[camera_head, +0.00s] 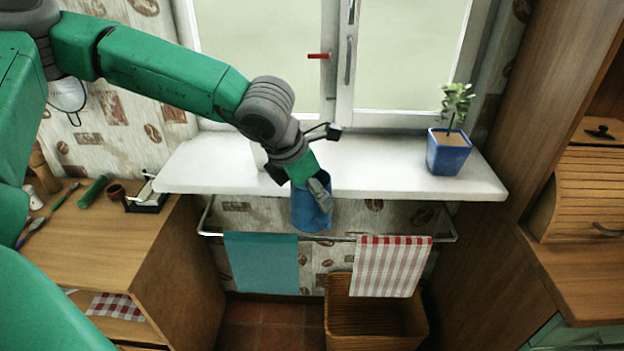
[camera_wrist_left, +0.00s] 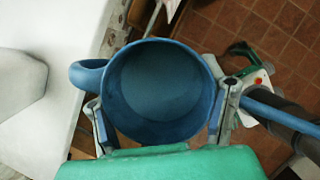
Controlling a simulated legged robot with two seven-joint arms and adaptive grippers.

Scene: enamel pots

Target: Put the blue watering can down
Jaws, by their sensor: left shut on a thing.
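The blue watering can (camera_head: 311,212) hangs in the air at the front edge of the white windowsill (camera_head: 400,180), above the towel rail. My left gripper (camera_head: 318,188) is shut on it and hides its upper part. In the left wrist view I look into the can's round open top (camera_wrist_left: 160,85), with the fingers of my left gripper (camera_wrist_left: 162,112) on either side of its body. Its handle (camera_wrist_left: 88,74) points left toward the sill and its spout (camera_wrist_left: 285,115) points right. My right gripper is not in view.
A blue pot with a plant (camera_head: 449,152) stands at the sill's right. A pale object (camera_wrist_left: 20,85) stands on the sill in the wrist view. The sill between arm and plant is clear. Below hang a teal towel (camera_head: 262,262) and a checked towel (camera_head: 390,267) above a wicker basket (camera_head: 375,318).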

